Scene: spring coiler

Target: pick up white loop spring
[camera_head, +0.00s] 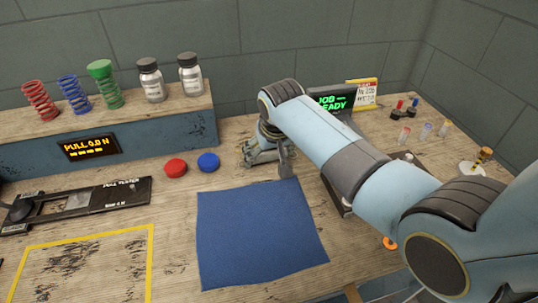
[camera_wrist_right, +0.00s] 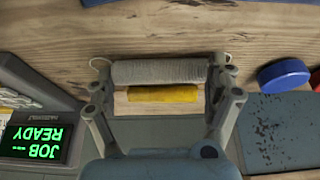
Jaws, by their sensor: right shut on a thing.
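The white loop spring (camera_wrist_right: 160,72) is a pale, closely wound coil with a thin wire loop at each end. In the right wrist view it lies crosswise between the fingers of my right gripper (camera_wrist_right: 164,88), which is shut on it. A yellow piece (camera_wrist_right: 163,94) on a pale block shows right beside the coil. In the head view my right gripper (camera_head: 265,156) is low over the back of the bench, and I cannot make out the spring there. Whether the spring touches the bench is unclear. My left gripper is out of view.
A red button (camera_head: 175,167) and a blue button (camera_head: 208,162) stand left of my right gripper. A shelf (camera_head: 150,120) with coloured springs and jars is behind. The "JOB READY" display (camera_head: 336,102) is to the right. A blue mat (camera_head: 260,235) lies empty in front.

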